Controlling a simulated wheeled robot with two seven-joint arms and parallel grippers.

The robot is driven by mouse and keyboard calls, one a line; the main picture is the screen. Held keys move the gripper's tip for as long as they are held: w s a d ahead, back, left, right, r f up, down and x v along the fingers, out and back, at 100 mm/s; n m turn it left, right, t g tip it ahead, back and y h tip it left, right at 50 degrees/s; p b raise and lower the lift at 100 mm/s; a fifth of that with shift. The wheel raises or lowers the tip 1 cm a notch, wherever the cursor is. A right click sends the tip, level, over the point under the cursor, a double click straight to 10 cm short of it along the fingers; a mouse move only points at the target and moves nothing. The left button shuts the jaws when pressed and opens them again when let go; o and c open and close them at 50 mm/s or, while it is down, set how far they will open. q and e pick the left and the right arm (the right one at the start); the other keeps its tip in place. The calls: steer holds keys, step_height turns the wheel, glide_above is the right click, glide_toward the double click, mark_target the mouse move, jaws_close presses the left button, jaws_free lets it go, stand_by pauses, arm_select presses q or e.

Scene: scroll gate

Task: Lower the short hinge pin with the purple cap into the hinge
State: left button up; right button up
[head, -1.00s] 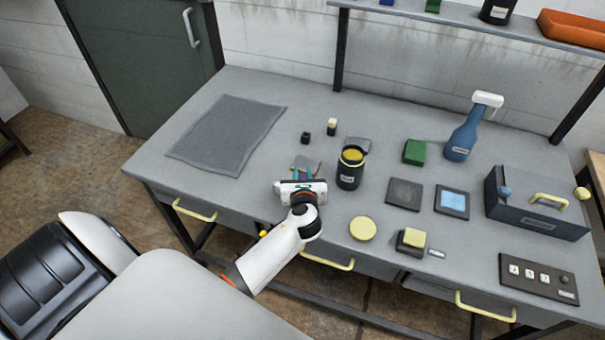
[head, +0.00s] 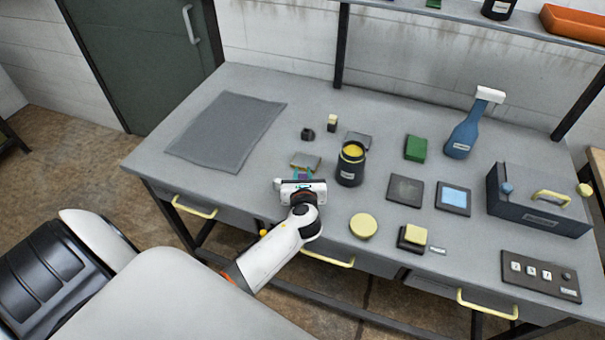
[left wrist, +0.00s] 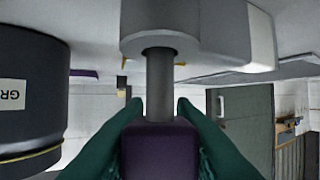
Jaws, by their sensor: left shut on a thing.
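The short hinge pin has a purple cap (left wrist: 160,150) and a grey shaft (left wrist: 160,85). My left gripper (left wrist: 158,125) is shut on the purple cap, its green fingers on either side; in the head view it (head: 302,174) is low over the front of the bench. In the left wrist view, which looks upside down, the shaft runs into the dark bore of a grey hinge barrel (left wrist: 160,22). The cap is clear of the barrel, with bare shaft between. The pin's tip is hidden. In the head view a small grey-brown plate (head: 306,160) shows just behind the gripper.
A dark jar with a yellow top (head: 349,165) stands close to the right of the gripper. A small dark piece (head: 308,134) and a yellow-topped block (head: 332,123) stand behind. A grey mat (head: 225,130) lies left; a toolbox (head: 538,205) stands right.

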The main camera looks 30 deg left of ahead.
arm_select(q)
steer(key=shift+f+b, duration=0.3)
steer(key=shift+f, duration=0.35)
steer(key=o, duration=1.1)
steer(key=shift+c, duration=0.2)
steer(key=b+v, duration=0.1)
steer(key=v, duration=1.1)
